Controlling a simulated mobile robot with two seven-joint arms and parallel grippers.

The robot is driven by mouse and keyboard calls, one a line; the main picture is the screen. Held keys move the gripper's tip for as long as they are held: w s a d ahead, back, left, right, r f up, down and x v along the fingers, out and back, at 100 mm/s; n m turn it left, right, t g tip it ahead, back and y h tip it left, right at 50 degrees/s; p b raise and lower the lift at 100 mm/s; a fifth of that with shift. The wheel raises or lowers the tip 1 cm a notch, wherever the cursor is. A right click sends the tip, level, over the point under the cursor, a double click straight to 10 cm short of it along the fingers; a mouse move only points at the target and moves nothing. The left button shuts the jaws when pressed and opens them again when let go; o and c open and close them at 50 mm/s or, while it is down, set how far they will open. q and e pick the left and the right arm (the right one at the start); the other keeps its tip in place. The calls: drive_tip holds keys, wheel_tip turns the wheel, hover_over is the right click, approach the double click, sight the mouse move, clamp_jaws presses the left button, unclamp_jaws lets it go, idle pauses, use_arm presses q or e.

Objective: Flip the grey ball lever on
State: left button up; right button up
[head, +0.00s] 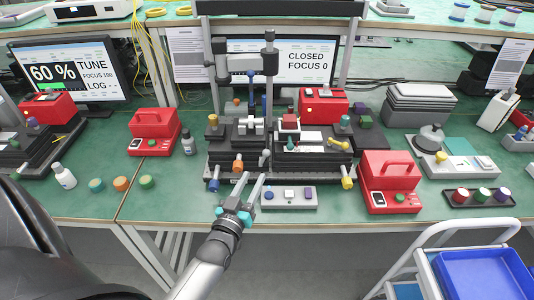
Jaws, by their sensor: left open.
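A small grey lever-like part (264,158) stands at the front of the black stage assembly, in the middle of the bench. It is too small to tell its ball end or its position clearly. My left gripper (254,183) is open, its two grey fingers pointing up and away toward the bench. Its fingertips show just below the grey part, with no clear contact, and nothing shows between them. My right gripper is out of view.
An orange knob (237,167) and a blue knob (213,185) sit left of the grey part. A grey button box (289,204) lies just right of my gripper. A red case (389,182) stands farther right. Monitors stand behind; one reads CLOSED, FOCUS 0 (308,62).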

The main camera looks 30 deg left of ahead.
sight(265, 156)
use_arm(q)
drive_tip(key=b+x, duration=0.2)
drive_tip(key=x, duration=0.9)
drive_tip(key=shift+w+a, duration=0.1)
drive_tip(key=shift+w, duration=0.15)
drive_tip(key=shift+c, duration=0.4)
clamp_jaws()
